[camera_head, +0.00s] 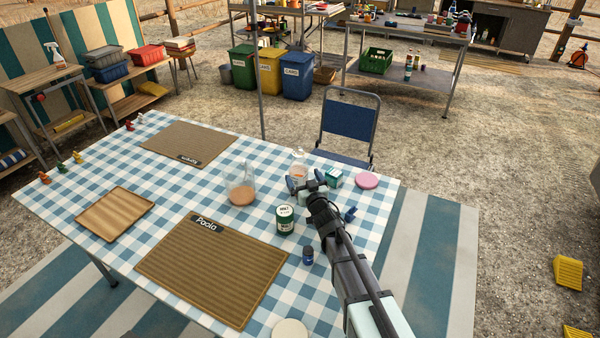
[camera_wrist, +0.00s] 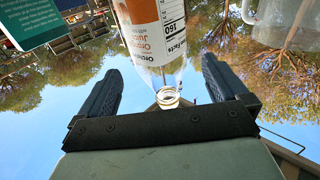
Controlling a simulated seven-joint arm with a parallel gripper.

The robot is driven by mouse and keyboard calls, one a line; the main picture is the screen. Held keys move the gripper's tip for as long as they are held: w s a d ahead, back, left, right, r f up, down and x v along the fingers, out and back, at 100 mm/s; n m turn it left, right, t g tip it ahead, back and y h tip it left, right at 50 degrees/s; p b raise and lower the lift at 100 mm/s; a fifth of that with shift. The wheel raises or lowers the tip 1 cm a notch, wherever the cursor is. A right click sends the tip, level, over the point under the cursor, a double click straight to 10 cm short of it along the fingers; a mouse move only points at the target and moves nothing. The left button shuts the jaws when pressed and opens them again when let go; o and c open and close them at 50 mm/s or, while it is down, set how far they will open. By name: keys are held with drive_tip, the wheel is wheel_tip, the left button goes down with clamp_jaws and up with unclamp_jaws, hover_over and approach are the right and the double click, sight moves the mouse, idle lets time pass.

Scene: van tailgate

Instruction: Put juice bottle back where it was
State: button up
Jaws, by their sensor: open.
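The juice bottle (camera_head: 298,162) is clear, with a white and orange label, and stands on the checked tablecloth just beyond my gripper (camera_head: 307,184). In the wrist view, the bottle (camera_wrist: 155,38) appears neck down in an inverted picture, between my two spread fingers (camera_wrist: 160,72). My gripper is open. I cannot tell whether either finger touches the bottle. In the head view my gripper partly hides the bottle's lower part.
A clear jug of pinkish liquid (camera_head: 240,190) stands to the left. Placemats (camera_head: 180,268) lie left. A blue chair (camera_head: 348,125) stands behind.

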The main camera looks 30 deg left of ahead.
drive_tip(key=v, duration=0.6)
drive_tip(key=shift+s+d, duration=0.1)
